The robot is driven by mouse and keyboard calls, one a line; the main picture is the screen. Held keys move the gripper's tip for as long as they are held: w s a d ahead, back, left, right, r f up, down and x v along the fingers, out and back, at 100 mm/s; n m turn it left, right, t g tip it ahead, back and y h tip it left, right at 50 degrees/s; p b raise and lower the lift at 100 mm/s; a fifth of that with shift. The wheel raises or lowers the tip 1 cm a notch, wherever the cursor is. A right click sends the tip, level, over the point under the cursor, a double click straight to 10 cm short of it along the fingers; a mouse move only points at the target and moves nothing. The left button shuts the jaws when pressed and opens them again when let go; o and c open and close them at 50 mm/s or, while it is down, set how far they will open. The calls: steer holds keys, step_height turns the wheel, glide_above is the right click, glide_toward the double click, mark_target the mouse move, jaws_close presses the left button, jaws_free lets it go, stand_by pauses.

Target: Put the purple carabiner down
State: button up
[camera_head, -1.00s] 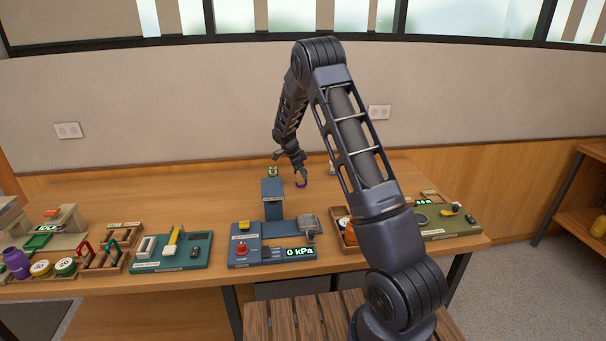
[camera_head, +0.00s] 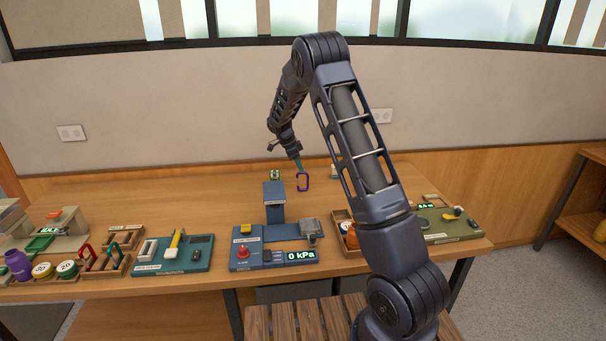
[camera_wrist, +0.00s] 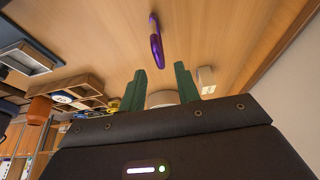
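The purple carabiner (camera_head: 308,181) is on the bare back part of the wooden table, behind the blue pressure station. It also shows in the wrist view (camera_wrist: 157,48), just beyond my fingertips. My gripper (camera_head: 299,166) is directly above and behind the carabiner in the head view. In the wrist view, its two green fingers (camera_wrist: 159,70) stand apart with nothing between them. The carabiner looks free of the fingers and appears to rest on the table; the exact gap is hard to judge.
A blue station with a column (camera_head: 274,205) and a 0 kPa display stands in front of the carabiner. Left are a teal tray (camera_head: 147,268) and a wooden rack (camera_head: 90,267) with red and green carabiners. Right is a green station (camera_head: 462,232). The table's back left is clear.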

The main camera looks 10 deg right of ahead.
steer(key=v, duration=0.5)
steer(key=s+d+r+n+y, duration=0.1)
steer(key=s+d+r+n, duration=0.25)
steer(key=s+r, duration=0.3)
steer(key=s+d+r+n+t+y, duration=0.1)
steer(key=s+d+r+n, duration=0.1)
steer(key=s+d+r, duration=0.35)
steer(key=s+d+r+n+y, duration=0.1)
steer(key=s+d+r+n, duration=0.1)
steer(key=s+r, duration=0.55)
steer(key=s+d+n+t, duration=0.1)
steer(key=s+n, duration=0.4)
steer(key=s, duration=0.9)
steer(key=s+d+n+t+y, duration=0.1)
steer(key=s+n, duration=0.4)
steer(key=s, duration=1)
steer(key=shift+s+d+f+t, duration=0.3)
steer(key=shift+d+f+t, duration=0.15)
steer(key=shift+d+t, duration=0.45)
